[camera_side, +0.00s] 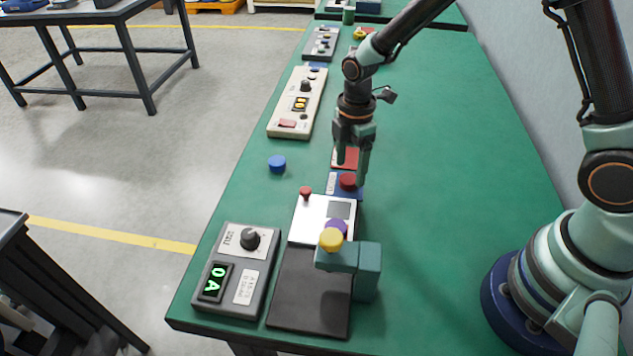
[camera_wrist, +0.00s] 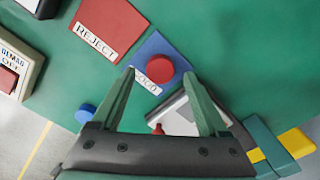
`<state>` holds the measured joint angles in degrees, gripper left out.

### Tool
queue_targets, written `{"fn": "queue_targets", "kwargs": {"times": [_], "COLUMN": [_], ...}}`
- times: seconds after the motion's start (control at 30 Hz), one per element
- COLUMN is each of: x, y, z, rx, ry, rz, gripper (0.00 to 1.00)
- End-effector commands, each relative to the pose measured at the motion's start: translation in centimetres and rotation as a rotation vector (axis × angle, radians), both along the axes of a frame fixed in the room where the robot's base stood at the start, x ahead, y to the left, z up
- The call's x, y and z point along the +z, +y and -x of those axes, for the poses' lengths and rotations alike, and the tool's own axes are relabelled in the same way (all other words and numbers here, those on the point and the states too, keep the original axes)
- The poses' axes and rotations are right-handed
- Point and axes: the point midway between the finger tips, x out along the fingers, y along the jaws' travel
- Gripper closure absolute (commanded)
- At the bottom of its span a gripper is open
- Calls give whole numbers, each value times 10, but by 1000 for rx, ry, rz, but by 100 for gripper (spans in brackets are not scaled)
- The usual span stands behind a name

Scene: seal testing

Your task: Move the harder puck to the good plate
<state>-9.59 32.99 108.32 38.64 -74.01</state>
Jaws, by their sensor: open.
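A red puck (camera_side: 348,181) lies on the blue plate (camera_side: 333,189). In the wrist view the red puck (camera_wrist: 159,68) covers part of the lettering on the blue plate (camera_wrist: 150,45), which appears to read GOOD. My gripper (camera_side: 351,172) is open over that plate. In the wrist view the red puck shows between the fingertips; contact is unclear. A blue puck (camera_side: 277,163) lies on the bare green table, left of the plates; it also shows in the wrist view (camera_wrist: 86,113). A purple puck (camera_side: 336,227) is at the tester, partly hidden by its yellow-topped part (camera_side: 331,239).
A red plate marked REJECT (camera_wrist: 105,30) lies beyond the blue plate. A white device with a red knob (camera_side: 306,192) stands nearer the camera. A grey dial box (camera_side: 237,268) reads 0A. A beige control box (camera_side: 297,103) is at the left edge.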

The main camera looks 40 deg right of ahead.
Motion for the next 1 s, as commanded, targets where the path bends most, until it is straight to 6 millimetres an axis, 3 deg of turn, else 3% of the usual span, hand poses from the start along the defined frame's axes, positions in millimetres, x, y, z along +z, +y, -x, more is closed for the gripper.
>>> {"fn": "queue_targets", "kwargs": {"times": [0.3,0.67,0.77,1.0], "x": [66,103,119,174], "y": [0,-2,-8,-31], "z": [-1,2,7,39], "rx": [0,-29,-121,-552], "ry": [-5,-11,-45,-185], "rz": [-1,-2,-10,-74], "gripper": [23,23,23,23]}}
